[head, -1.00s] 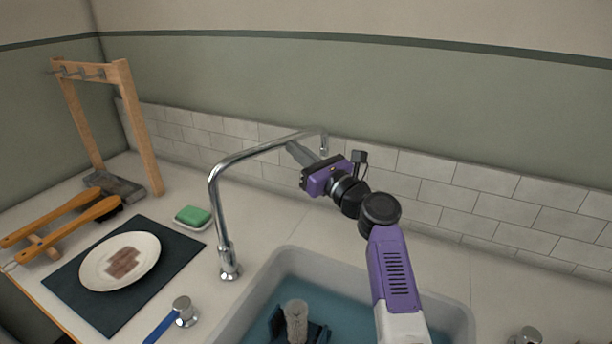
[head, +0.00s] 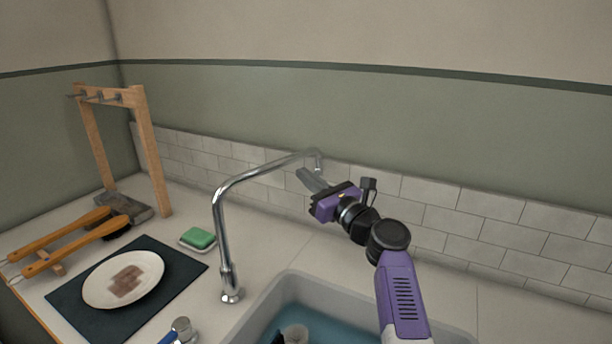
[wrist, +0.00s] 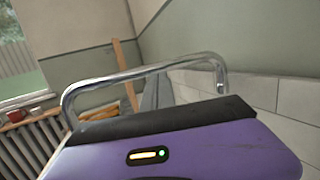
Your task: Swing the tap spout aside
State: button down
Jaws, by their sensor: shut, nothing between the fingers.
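The chrome tap has an upright post (head: 222,245) at the sink's back left corner. Its spout (head: 262,171) reaches right and back, toward the tiled wall, with its tip pointing down. My gripper (head: 304,176) is shut and empty, beside the spout near its tip, on the near side. I cannot tell whether it touches the spout. In the wrist view the spout (wrist: 140,72) crosses above the purple gripper body, and the grey fingers (wrist: 155,92) show partly behind it.
The sink (head: 275,310) with blue water lies below my arm. A green sponge on a dish (head: 198,238) is left of the tap. A dark mat (head: 75,305) with a stained plate (head: 150,270), brushes (head: 75,250) and a wooden rack (head: 152,150) stand farther left.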

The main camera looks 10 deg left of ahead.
jog(key=s+d+f+n+t+h, duration=0.2)
jog(key=s+d+n+h, duration=0.1)
jog(key=d, duration=0.5)
jog(key=s+d+f+n+t+h, duration=0.1)
jog(key=s+d+n+t+h, duration=0.15)
jog(key=d, duration=0.45)
jog(key=s+d+f+n+h, duration=0.7)
jog(key=s+d+f+n, duration=0.35)
jog(key=s, duration=0.45)
jog(key=s+d+f+n+g+h, duration=0.1)
jog(key=s+n, duration=0.4)
jog(key=s, duration=1.6)
jog(key=s+d+f+n+g+h+p, duration=0.1)
jog(key=s+n, duration=0.4)
jog(key=s, duration=1.7)
notch_tip(320, 180, down, 2)
jog(key=shift+s+d+f+n+g, duration=0.2)
jog(key=shift+d+n+g, duration=0.1)
jog(key=shift+d+g, duration=0.5)
